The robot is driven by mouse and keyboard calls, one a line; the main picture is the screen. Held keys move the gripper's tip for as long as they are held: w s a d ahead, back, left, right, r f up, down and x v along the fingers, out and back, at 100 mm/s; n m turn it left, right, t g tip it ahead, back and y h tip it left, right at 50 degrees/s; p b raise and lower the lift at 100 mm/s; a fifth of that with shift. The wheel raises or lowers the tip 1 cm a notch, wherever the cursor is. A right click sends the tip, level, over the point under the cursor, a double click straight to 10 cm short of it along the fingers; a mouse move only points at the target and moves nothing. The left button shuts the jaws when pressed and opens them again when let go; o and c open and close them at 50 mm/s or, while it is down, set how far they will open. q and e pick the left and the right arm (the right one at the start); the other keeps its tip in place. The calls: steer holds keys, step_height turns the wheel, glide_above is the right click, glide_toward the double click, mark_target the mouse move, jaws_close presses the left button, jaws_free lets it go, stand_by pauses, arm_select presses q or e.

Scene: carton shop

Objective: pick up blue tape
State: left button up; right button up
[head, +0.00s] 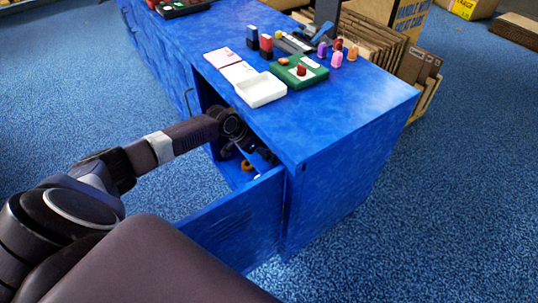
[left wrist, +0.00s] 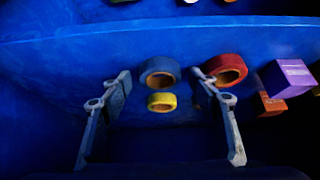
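The blue tape (left wrist: 160,63) is a ring with a blue outside and a tan core, lying inside the blue cabinet in the left wrist view. My left gripper (left wrist: 161,78) is open, with one finger on each side of the blue tape and nothing held. The right finger overlaps the edge of a red-orange tape (left wrist: 238,62). A smaller yellow tape (left wrist: 161,96) sits just below the blue one. In the head view my left gripper (head: 262,152) reaches into the cabinet, partly shadowed, and the blue tape cannot be made out. My right gripper is not in view.
A purple box (left wrist: 292,77) and an orange box (left wrist: 270,104) lie right of the tapes. The blue cabinet's open door (head: 235,220) stands in front of the opening. The cabinet top (head: 340,105) overhangs my gripper and holds stamps, pads and a white tray (head: 260,90).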

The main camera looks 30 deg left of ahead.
arm_select(q)
steer(key=c, duration=0.8)
steer(key=shift+o, duration=0.2)
